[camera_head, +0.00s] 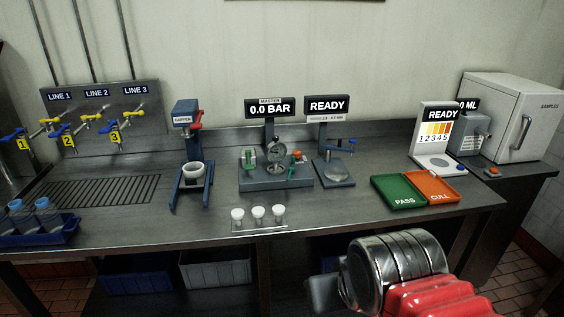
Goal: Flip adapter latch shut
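No part is labelled as the adapter latch, and I cannot pick it out for certain at this size. The pressure station (275,181) in the middle of the bench has a round dial gauge (275,149), a green part (249,158) on its left and an orange-topped part (297,157) on its right. Its display (269,108) reads 0.0 BAR. My arm shows at the bottom right as a shiny metal joint and a red link, well in front of the bench. My gripper's fingers do not show.
A capper (187,120) with a red handle stands left of the station; a READY stand (334,172) stands right. Three white cups (258,212) are in front. Green PASS (398,191) and orange CULL (436,187) trays lie right. Blue-handled taps (62,130) and a bottle rack (38,231) are left.

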